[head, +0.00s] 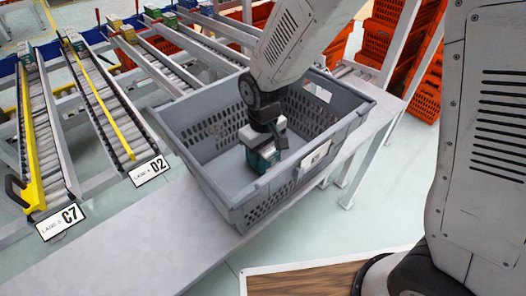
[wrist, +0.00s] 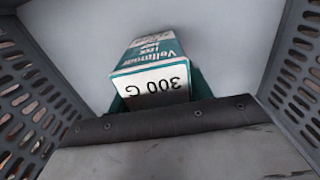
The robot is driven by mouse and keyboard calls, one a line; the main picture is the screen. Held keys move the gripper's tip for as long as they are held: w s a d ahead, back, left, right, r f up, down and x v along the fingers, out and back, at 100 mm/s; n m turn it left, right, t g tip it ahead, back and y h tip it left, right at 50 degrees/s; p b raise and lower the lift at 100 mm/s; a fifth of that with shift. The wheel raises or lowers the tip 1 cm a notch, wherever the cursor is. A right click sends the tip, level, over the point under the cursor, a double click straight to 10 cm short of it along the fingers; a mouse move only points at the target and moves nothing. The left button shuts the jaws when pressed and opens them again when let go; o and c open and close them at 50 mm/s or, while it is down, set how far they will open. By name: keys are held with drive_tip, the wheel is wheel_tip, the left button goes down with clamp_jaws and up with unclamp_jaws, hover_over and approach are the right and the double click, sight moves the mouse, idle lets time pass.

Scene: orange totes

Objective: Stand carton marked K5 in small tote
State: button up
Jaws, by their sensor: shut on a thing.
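A teal and white carton (head: 260,162) is inside the grey tote (head: 190,163), low in it near the wall closest to me. In the wrist view the carton (wrist: 152,52) shows the words "Vellmoor" and "300 G", upside down in the picture. No K5 mark is readable on it. My gripper (head: 264,138) reaches down into the tote and is shut on the carton. The fingers hide part of the carton. I cannot tell whether its base touches the tote floor.
The tote stands on a pale bench (head: 130,248). Its floor around the carton looks bare. Orange totes (head: 380,38) are stacked behind on the right.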

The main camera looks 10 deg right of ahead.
drive_tip(key=shift+f, duration=0.3)
drive_tip(key=o, duration=1.1)
drive_tip(key=shift+o, duration=0.2)
drive_tip(key=shift+r, duration=0.15)
wheel_tip(320, 180, up, 12)
drive_tip(key=shift+r, duration=0.25)
drive_tip(key=s+d+r+m, duration=0.3)
drive_tip(key=s+d+r, duration=0.2)
drive_tip(key=s+d, duration=0.5)
drive_tip(key=s+d+r+m+t, duration=0.1)
drive_tip(key=s+d+r+m, duration=0.2)
drive_tip(key=s+d+r, duration=0.3)
drive_tip(key=s+d, duration=0.3)
drive_tip(key=d, duration=0.1)
drive_tip(key=shift+s+d+m, duration=0.35)
drive_tip(key=shift+d+m, duration=0.05)
